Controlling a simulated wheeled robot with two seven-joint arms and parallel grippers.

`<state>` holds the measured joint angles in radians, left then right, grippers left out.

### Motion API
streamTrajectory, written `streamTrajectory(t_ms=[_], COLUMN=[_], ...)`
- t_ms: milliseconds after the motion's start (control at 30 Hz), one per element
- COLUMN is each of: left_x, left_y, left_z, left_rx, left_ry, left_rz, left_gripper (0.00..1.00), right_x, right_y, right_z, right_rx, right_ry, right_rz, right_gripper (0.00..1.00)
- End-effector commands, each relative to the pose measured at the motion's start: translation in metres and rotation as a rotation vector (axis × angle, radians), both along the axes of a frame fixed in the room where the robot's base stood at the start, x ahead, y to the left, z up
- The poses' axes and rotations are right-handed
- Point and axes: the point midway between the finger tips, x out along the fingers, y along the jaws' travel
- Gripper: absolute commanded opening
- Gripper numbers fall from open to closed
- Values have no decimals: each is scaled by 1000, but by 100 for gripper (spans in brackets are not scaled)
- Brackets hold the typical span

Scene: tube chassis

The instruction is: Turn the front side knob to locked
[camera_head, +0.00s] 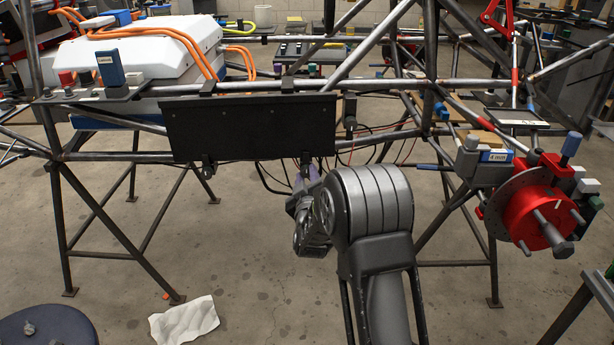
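A long black box panel (250,127) hangs on the near side of the tube chassis (465,85). A small dark knob-like fitting (208,170) sits under its lower edge at the left. A similar fitting (304,168) is under its right end; which of them is the front side knob I cannot tell. My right arm comes up from the bottom, and my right gripper (308,184) is just below the right fitting, with a purplish part by its tips. The arm's large grey joint hides much of it. Contact and finger opening cannot be made out. My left gripper is out of view.
A red brake hub with disc (527,215) sticks out at the right. A white battery case (145,55) with orange cables stands at the upper left. Loose wires hang behind the panel. A white cloth (185,320) and a dark round stool (45,325) are below left.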

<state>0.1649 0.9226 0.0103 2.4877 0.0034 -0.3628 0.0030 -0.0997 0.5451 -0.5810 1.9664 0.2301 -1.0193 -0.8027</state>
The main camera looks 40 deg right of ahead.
Motion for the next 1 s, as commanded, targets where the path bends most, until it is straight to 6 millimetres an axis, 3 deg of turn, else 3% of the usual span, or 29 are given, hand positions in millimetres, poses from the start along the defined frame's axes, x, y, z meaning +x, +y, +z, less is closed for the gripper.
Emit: streamTrajectory(t_ms=[233,567,1000], left_x=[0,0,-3], left_y=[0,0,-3], left_z=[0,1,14], left_rx=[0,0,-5], left_ry=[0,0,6], left_rz=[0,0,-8], left_gripper=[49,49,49], right_x=[0,-3,-55], right_y=[0,2,37], right_z=[0,1,1], right_rx=[0,2,2], right_ry=[-1,-2,-1], right_rz=[1,1,1], right_gripper=[49,49,49])
